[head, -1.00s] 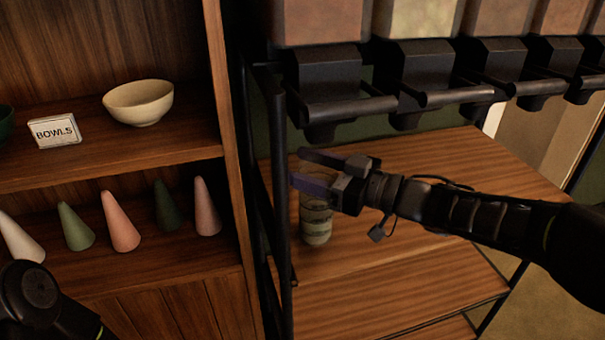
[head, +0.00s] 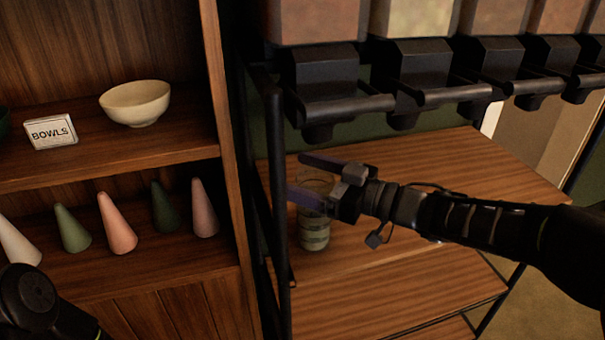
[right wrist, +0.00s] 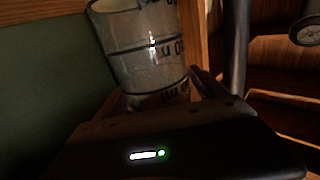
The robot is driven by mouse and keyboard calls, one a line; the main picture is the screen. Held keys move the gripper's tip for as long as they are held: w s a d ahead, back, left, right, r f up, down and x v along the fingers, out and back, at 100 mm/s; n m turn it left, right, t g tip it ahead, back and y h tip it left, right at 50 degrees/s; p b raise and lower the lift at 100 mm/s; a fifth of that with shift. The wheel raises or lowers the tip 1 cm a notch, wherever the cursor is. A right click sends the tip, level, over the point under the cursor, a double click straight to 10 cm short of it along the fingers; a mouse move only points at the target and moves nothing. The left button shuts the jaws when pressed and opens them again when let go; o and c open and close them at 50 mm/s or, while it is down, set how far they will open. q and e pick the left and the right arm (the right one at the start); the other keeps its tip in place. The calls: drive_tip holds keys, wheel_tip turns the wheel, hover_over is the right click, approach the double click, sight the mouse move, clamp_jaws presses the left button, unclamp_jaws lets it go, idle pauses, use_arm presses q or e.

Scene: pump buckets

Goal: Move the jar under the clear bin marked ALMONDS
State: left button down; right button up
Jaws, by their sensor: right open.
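A clear glass jar (head: 314,235) with dark bands stands upright on the wooden shelf under the leftmost dispenser. My right gripper (head: 297,177) is open, with its fingers at the jar's upper part and hiding some of it. In the right wrist view the jar (right wrist: 150,50) shows lettering and lines and rises just beyond the gripper, roughly between the fingers; I cannot tell if they touch it. Clear bins (head: 412,18) filled with brown and pale contents stand in a row above, and no ALMONDS mark is visible. My left gripper is out of view.
Black dispenser spouts (head: 425,75) hang above the shelf (head: 440,165), which is bare right of the jar. A black post (head: 278,190) stands close left of the jar. Left, a cabinet holds a bowl (head: 135,102), a BOWLS sign (head: 51,132) and several cones (head: 117,223).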

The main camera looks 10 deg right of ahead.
drive_tip(key=shift+r, duration=0.15)
drive_tip(key=shift+s+d, duration=0.1)
drive_tip(key=shift+d, duration=0.05)
drive_tip(key=v, duration=1.1)
drive_tip(key=shift+s+d+p, duration=0.25)
drive_tip(key=shift+s+p, duration=0.05)
drive_tip(key=shift+p, duration=0.1)
